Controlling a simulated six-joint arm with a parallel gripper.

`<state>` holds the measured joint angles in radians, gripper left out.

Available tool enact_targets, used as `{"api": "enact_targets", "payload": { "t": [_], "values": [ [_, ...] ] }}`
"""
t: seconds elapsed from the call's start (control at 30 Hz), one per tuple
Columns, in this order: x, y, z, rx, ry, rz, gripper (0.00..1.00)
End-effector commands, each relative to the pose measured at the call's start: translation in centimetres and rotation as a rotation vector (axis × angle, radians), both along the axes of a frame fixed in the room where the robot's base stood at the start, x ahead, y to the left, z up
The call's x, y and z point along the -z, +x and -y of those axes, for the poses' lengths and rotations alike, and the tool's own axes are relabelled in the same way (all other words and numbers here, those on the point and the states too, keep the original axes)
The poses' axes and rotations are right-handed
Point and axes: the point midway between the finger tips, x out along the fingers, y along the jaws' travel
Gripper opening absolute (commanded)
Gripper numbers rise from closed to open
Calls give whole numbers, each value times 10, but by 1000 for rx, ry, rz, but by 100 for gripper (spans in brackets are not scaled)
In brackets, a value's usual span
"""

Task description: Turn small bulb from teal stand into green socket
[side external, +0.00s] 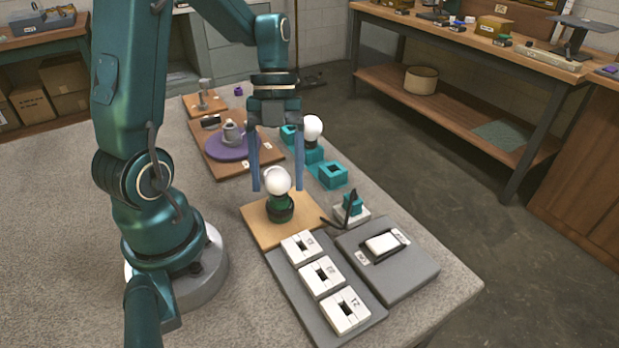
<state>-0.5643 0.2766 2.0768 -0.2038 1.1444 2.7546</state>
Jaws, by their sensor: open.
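A green socket (279,204) with a dark ring at its foot stands on a light wooden board (254,226). A white round bulb (277,182) sits upright at the top of the socket; whether it is fully seated cannot be told. My gripper (277,189) is above the board, pointing down, with its two blue fingers apart on either side of this bulb. A gap shows between the fingers and the bulb. Behind, a second white bulb (312,129) stands on a teal stand (313,154). A neighbouring teal holder (331,175) has an empty square opening.
A grey panel with several white switch blocks (322,277) lies in front, beside a grey plate with a rocker switch (383,245). A purple disc (226,147) lies behind left.

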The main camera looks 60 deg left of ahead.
Motion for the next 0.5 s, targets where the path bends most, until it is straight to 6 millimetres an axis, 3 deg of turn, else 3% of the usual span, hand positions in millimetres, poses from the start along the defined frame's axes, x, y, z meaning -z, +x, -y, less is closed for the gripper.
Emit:
{"api": "enact_targets", "payload": {
  "t": [0.1,0.27,0.5],
  "values": [
    [0,-2,-1,-212,0,1,71],
    [0,-2,-1,-334,1,1,71],
    [0,-5,0,-754,0,1,71]
  ]
}}
